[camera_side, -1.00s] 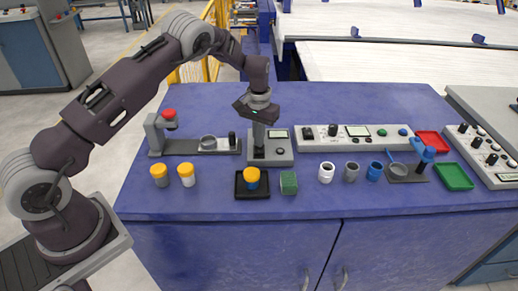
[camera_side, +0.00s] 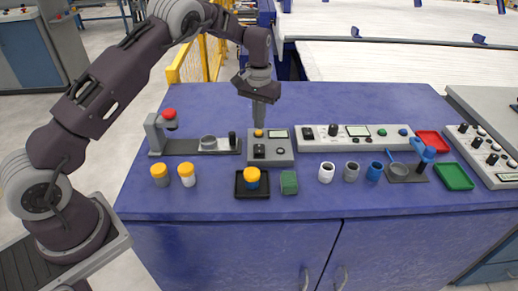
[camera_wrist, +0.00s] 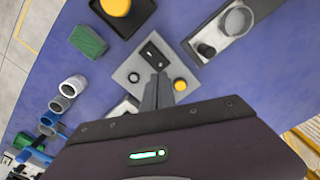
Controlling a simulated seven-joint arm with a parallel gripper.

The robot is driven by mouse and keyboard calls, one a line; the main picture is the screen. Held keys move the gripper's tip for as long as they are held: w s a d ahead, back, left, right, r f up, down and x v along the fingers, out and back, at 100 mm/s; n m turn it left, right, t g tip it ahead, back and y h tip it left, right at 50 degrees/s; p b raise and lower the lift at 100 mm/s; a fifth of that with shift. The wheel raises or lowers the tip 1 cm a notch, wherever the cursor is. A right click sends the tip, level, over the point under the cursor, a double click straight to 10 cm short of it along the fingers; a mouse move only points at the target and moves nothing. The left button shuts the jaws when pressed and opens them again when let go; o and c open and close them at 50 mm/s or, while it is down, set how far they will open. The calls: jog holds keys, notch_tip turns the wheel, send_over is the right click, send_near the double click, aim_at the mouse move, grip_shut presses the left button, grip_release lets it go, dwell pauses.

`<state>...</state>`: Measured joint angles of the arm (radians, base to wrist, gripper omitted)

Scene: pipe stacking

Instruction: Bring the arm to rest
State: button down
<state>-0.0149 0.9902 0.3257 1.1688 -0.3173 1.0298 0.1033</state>
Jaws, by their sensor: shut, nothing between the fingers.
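My gripper (camera_side: 258,121) is in the side view above the back of a small grey control box. In the wrist view my gripper (camera_wrist: 156,106) shows its fingers together, with nothing between them. The grey control box (camera_side: 283,158) has a yellow button (camera_side: 259,133), a dark switch and a small display. The box also shows in the wrist view (camera_wrist: 133,63), with the yellow button (camera_wrist: 180,85) beside the fingers. I cannot tell whether the fingertips touch the box.
A yellow-capped container sits on a black tray (camera_side: 238,193), beside a green block (camera_side: 289,183). Two yellow-capped jars (camera_side: 187,174) stand left. Several cups (camera_side: 327,173), a red tray (camera_side: 432,141) and a green tray (camera_side: 453,177) are right. The blue table (camera_side: 210,105) is clear at the back.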

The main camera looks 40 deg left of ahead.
jog(key=s+d+r+t, duration=0.1)
jog(key=s+d+r, duration=0.2)
jog(key=s+r, duration=0.65)
jog(key=s+d+r+t, duration=0.25)
jog(key=s+r, duration=0.35)
jog(key=r, duration=0.6)
jog(key=s+d+m+t, duration=0.2)
jog(key=s+d+m, duration=0.1)
jog(key=s, duration=1.9)
jog(key=shift+d, duration=0.1)
